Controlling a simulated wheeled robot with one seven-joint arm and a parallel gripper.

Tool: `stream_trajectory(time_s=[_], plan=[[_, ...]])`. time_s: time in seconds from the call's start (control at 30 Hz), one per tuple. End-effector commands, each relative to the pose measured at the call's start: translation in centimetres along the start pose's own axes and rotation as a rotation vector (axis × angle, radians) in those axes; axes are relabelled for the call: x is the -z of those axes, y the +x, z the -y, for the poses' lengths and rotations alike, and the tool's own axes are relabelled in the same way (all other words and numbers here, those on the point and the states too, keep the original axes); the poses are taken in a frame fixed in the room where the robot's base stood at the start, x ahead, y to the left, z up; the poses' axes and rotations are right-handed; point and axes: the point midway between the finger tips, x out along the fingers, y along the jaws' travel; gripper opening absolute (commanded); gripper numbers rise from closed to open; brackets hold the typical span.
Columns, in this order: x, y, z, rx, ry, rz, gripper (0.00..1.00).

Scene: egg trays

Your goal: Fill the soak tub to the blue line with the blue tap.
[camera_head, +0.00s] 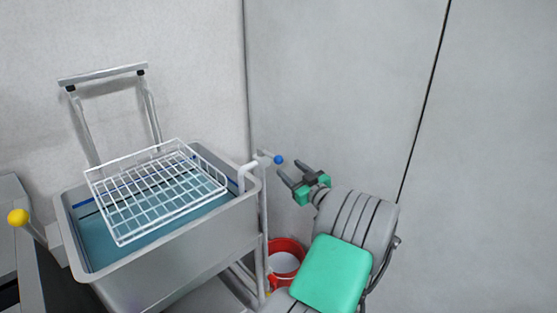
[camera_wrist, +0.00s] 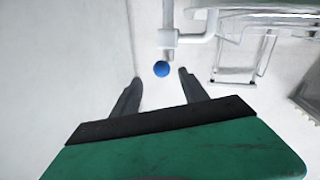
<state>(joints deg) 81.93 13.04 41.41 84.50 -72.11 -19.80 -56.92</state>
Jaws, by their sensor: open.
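The grey soak tub (camera_head: 165,262) stands at the left in the head view with blue-tinted water in it. A dark blue line (camera_head: 88,208) shows on its inner wall, a little above the water at the left. A white wire basket (camera_head: 122,236) sits over the tub, tilted. The white tap (camera_head: 246,172) with a blue ball knob (camera_head: 279,160) stands at the tub's right corner, its spout over the rim. My gripper (camera_head: 291,175) is open and empty, just right of the knob. In the wrist view the blue knob (camera_wrist: 161,69) lies ahead, between and beyond the fingertips (camera_wrist: 158,78), apparently not touched.
A red bucket (camera_head: 299,249) stands low behind my arm, beside the tub's stand. A yellow ball knob (camera_head: 18,217) is at the far left. A metal handle frame (camera_head: 103,73) rises behind the basket. Bare grey walls (camera_head: 345,90) close off the back and right.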

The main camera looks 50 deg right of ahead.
Motion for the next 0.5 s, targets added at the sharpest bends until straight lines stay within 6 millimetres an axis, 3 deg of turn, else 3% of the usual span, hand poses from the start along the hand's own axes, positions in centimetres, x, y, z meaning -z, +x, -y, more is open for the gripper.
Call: stream_trajectory(time_s=[0.3, 0.5], plan=[[0.3, 5.8, 0.3, 0.007, -0.001, 0.002, 0.52], [0.1, 7.5, 0.3, 0.005, -0.001, 0.003, 0.52]])
